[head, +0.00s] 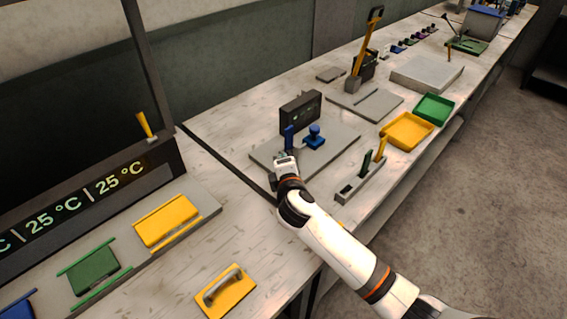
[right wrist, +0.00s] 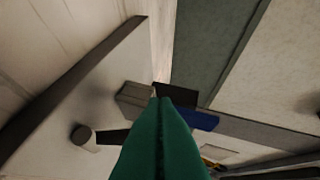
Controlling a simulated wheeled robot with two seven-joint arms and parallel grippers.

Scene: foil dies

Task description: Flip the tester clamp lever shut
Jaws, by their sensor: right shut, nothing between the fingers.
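The tester (head: 301,112) is a dark upright box with a small display, standing on a grey base plate (head: 338,143). A blue upright piece (head: 289,138), which looks like the clamp lever, stands at the plate's left part, beside a blue knob-like part (head: 314,137). My right gripper (head: 281,156) is at the plate's near-left edge, just in front of the blue upright piece. In the right wrist view its green fingers (right wrist: 166,102) are shut and empty. A blue bar (right wrist: 197,120) shows just right of the fingertips; I cannot tell whether they touch. My left gripper is out of view.
A grey holder (head: 362,183) with green and yellow upright pieces stands right of my forearm. Yellow (head: 407,131) and green (head: 434,108) trays lie farther right. A press with a yellow lever (head: 368,45) stands behind. A yellow handled plate (head: 226,293) lies in front.

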